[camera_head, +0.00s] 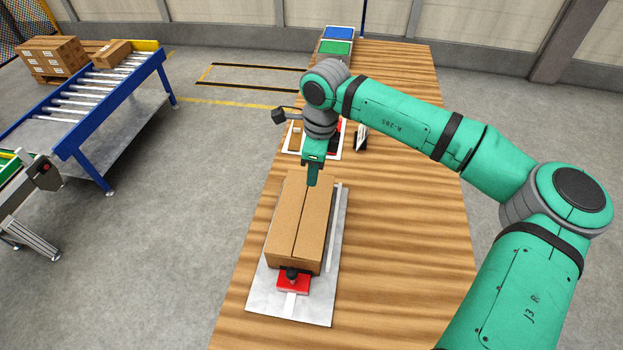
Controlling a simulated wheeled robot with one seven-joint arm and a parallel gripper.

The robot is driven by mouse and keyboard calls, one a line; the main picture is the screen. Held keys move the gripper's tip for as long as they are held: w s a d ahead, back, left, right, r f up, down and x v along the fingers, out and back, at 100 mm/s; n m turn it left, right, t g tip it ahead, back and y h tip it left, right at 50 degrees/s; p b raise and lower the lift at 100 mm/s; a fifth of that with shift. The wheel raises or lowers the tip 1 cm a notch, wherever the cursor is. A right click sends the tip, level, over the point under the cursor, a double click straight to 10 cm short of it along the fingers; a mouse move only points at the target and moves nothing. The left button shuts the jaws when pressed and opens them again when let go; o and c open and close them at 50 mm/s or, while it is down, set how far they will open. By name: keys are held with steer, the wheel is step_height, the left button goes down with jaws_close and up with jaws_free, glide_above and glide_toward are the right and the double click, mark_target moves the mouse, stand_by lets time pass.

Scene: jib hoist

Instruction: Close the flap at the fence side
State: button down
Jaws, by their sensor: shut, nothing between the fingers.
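A brown cardboard box (284,222) sits on a grey metal plate (262,288) on the wooden table. Two long top flaps lie about flat, with a dark seam running lengthwise between them. The right flap (315,218) faces a thin pale rail (337,222) along the plate's right edge. My gripper (312,184) is shut and empty, pointing down at the far end of the box top, near the seam. I cannot tell whether its tips touch the cardboard. The gripper hides part of the far edge.
A red clamp block (293,281) with a black knob stands at the box's near end. Behind the box lie a white-edged tray and small items, then green (335,48) and blue bins (338,33). A roller conveyor (95,92) stands left. The table's right side is clear.

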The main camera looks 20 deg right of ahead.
mark_target(307, 210)
steer(key=f, duration=0.8)
steer(key=a+f, duration=0.1)
steer(key=f, duration=0.3)
steer(key=shift+w, duration=0.15)
steer(key=shift+r, duration=0.1)
